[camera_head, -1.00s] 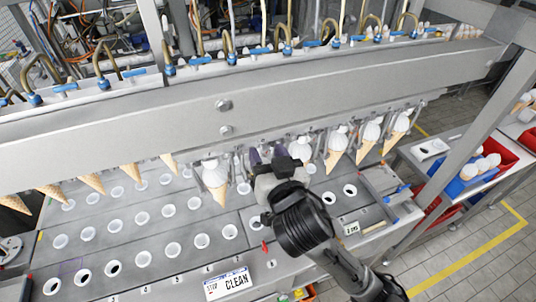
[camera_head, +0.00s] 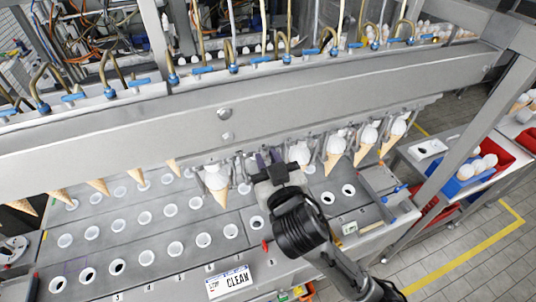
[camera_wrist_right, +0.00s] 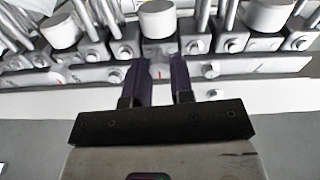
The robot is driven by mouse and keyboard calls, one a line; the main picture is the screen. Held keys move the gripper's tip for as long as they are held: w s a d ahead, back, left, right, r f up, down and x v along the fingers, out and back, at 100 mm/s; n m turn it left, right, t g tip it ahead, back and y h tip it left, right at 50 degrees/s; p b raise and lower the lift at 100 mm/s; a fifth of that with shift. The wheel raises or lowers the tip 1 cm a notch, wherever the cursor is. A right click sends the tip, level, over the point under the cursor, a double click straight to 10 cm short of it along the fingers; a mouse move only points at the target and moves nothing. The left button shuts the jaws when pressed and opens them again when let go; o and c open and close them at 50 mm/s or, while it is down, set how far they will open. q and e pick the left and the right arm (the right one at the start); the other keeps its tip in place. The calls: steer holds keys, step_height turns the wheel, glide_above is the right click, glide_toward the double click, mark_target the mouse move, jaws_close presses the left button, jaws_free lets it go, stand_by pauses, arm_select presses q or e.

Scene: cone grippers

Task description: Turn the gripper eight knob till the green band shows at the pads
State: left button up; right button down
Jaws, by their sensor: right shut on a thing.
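My right gripper (camera_head: 268,158) reaches the row of cone grippers under the long grey beam, in a gap between two hanging cones. In the right wrist view its two dark purple fingers (camera_wrist_right: 159,72) are shut on a small grey part, which I take to be the gripper eight knob (camera_wrist_right: 159,67). A thin red mark shows on this part between the fingers. No green band shows. In the head view the fingers and wrist hide the knob. A white cylinder (camera_wrist_right: 157,20) stands just beyond it. My left gripper is not in view.
White-topped cones hang on both sides, one at the left (camera_head: 216,182) and one close at the right (camera_head: 299,154). The grey beam (camera_head: 330,95) runs above. Below lies a plate with rows of holes (camera_head: 145,218) and a CLEAN sign (camera_head: 229,283).

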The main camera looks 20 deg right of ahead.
steer(key=c, duration=1)
jaws_free()
steer(key=shift+s, duration=0.55)
steer(key=shift+s+a+p, duration=0.15)
steer(key=shift+s+p, duration=2.15)
steer(key=shift+s, duration=0.85)
steer(key=shift+s+a+p, duration=0.15)
steer(key=shift+s+p, duration=2.15)
steer(key=shift+s, duration=0.85)
